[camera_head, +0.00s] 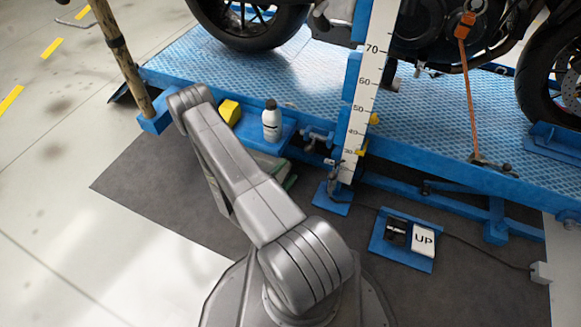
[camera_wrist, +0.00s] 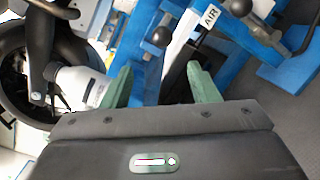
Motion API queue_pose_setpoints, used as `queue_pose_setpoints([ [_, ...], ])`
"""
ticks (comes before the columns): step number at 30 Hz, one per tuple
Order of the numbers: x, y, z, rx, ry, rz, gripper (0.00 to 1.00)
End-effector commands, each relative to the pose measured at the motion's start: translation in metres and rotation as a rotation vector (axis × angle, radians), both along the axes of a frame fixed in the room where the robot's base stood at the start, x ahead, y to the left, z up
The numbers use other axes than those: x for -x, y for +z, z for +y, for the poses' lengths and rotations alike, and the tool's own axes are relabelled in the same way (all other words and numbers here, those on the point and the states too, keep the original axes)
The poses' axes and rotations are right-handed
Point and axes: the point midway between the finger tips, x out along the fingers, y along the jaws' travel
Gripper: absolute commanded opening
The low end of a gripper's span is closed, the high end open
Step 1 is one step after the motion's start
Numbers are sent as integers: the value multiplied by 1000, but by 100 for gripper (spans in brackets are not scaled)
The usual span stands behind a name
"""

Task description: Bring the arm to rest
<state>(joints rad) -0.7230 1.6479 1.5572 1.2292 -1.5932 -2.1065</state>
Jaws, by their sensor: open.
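My gripper (camera_wrist: 160,86) shows in the wrist view with its two green fingers apart and nothing between them. Beyond the fingers are blue lift parts, a black-knobbed lever (camera_wrist: 161,37) and a white label reading AIR (camera_wrist: 210,17). In the head view my grey arm reaches forward and left toward the lift, and most of the gripper is hidden behind it. A white bottle with a dark cap (camera_head: 271,122) stands on the blue side shelf, right of the arm. The bottle also shows left of the fingers in the wrist view (camera_wrist: 80,84).
A blue motorcycle lift (camera_head: 420,135) with a motorcycle on it spans the back. A yellow block (camera_head: 229,111) sits beside my arm. A wooden post (camera_head: 122,55) stands at the left. A foot pedal marked UP (camera_head: 423,240) lies at the right.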

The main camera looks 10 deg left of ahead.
Motion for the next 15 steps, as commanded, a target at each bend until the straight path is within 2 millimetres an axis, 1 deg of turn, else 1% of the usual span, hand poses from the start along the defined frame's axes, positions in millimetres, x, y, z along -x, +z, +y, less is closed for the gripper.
queue_pose_setpoints([
  [10,1,0,0,0,0,0,54],
  [15,-6,-1,-4,0,-3,0,54],
])
